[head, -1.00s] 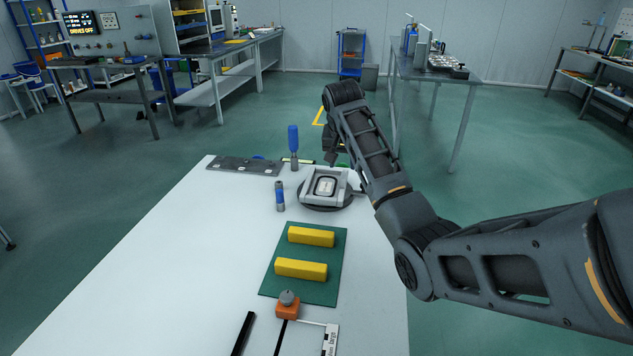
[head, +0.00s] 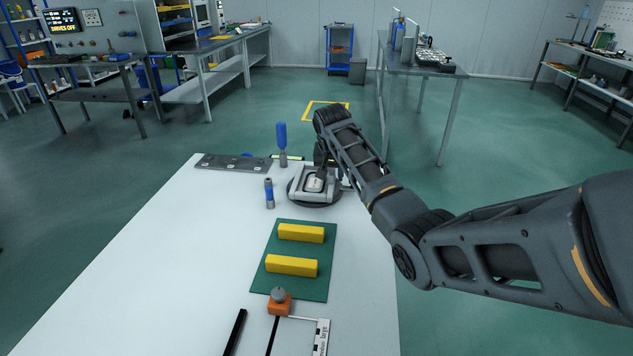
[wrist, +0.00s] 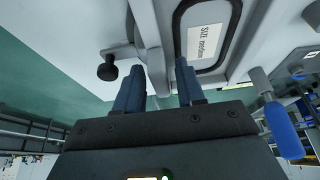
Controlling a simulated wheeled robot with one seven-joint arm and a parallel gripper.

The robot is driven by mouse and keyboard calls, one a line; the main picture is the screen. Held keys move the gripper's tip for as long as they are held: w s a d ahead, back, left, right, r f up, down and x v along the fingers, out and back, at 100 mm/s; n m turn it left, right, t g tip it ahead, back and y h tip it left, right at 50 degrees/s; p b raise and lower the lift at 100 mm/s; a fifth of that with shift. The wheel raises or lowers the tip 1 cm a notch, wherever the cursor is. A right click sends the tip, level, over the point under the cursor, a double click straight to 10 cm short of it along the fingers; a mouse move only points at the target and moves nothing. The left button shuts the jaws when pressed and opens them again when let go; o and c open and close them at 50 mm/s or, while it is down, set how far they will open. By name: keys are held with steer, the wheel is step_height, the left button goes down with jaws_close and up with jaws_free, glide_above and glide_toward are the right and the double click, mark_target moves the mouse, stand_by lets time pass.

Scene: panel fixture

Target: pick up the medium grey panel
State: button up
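The medium grey panel (head: 313,184) sits in a light grey holder on a dark round base near the table's far end. In the wrist view the panel (wrist: 238,68) shows a dark rounded outline and a label reading "SIZE medium". My gripper (wrist: 160,78) is open, its two dark blue fingers apart, with a light grey edge showing between them. I cannot tell whether that edge is the panel's or the holder's, or whether the fingers touch it. In the head view my gripper (head: 322,172) is just above the panel, partly hidden by my arm.
A blue-handled tool (head: 281,140) stands behind the holder and a shorter blue one (head: 269,193) to its left. A grey plate (head: 232,163) lies at the table's far edge. A green mat (head: 284,285) carries two yellow bars (head: 301,233); an orange block (head: 279,303) is nearer. The table's left side is clear.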

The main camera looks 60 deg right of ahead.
jaws_close()
steer(key=shift+r, duration=0.1)
stand_by(0.3)
